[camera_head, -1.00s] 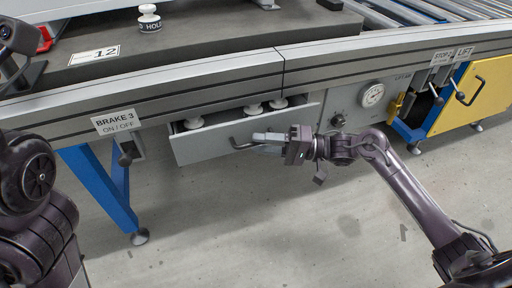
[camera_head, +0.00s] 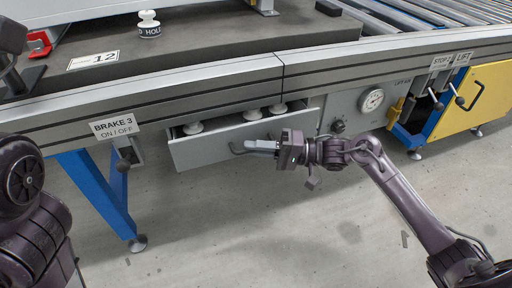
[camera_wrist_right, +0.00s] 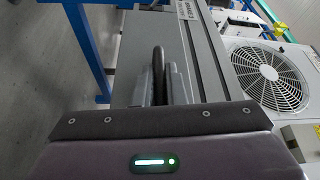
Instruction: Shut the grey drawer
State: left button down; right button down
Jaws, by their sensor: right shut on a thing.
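The grey drawer (camera_head: 215,149) hangs below the bench edge and stands partly open; several white knob-like pieces show inside it. Its dark bar handle (camera_head: 236,148) is on the front panel. My right gripper (camera_head: 262,146) is at the handle, its fingers shut around it. In the right wrist view, the handle (camera_wrist_right: 158,72) is a dark bar between the fingers, with the grey drawer front beyond. My left arm shows at the left edge of the head view, but I cannot make out its gripper.
A BRAKE 3 lever (camera_head: 123,160) hangs left of the drawer, above a blue leg (camera_head: 97,195). A gauge (camera_head: 372,101) and levers are to the right, near a yellow panel (camera_head: 482,97). A white HOLD piece (camera_head: 149,24) stands on the bench. The floor in front is clear.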

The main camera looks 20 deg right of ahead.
aim_at(253, 138)
jog(key=w, duration=0.3)
jog(key=shift+w, duration=0.6)
jog(key=c, duration=1.9)
grip_release()
jog(key=o, duration=0.4)
jog(key=shift+w, duration=0.15)
